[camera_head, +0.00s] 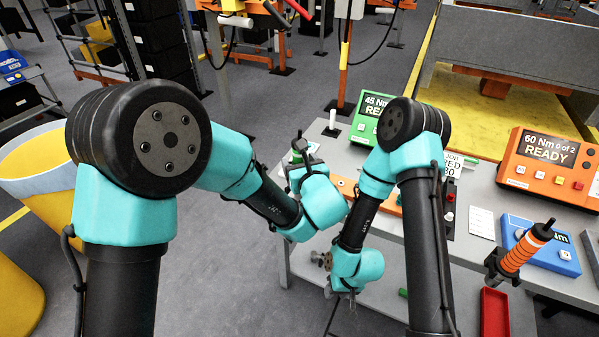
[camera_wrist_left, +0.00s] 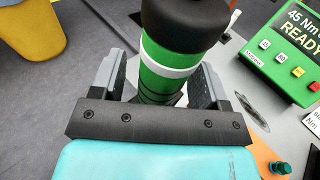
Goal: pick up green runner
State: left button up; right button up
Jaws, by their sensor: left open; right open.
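The green runner (camera_wrist_left: 160,72), a green cylinder with a white band and a black top, stands between the two fingers of my left gripper (camera_wrist_left: 158,88) in the left wrist view. The fingers are open, one on each side of it. Its lower part is hidden behind the gripper mount. In the head view my left gripper (camera_head: 303,165) is at the table's left edge, with a bit of the runner's green (camera_head: 296,156) showing beside it. My right gripper (camera_head: 343,291) is lower, near the table's front edge, empty as far as I see; its fingers are mostly hidden by the arm.
A green 45 Nm display box (camera_head: 372,112) stands behind the grippers. An orange 60 Nm box (camera_head: 550,163), a blue box (camera_head: 541,245), an orange-banded tool (camera_head: 522,250) and a red tray (camera_head: 494,312) are on the right. Yellow bins (camera_head: 40,165) stand on the floor at left.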

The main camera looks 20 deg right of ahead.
pick_arm(q)
jog(key=shift+c, duration=0.5)
grip_shut()
jog(key=shift+r, duration=0.1)
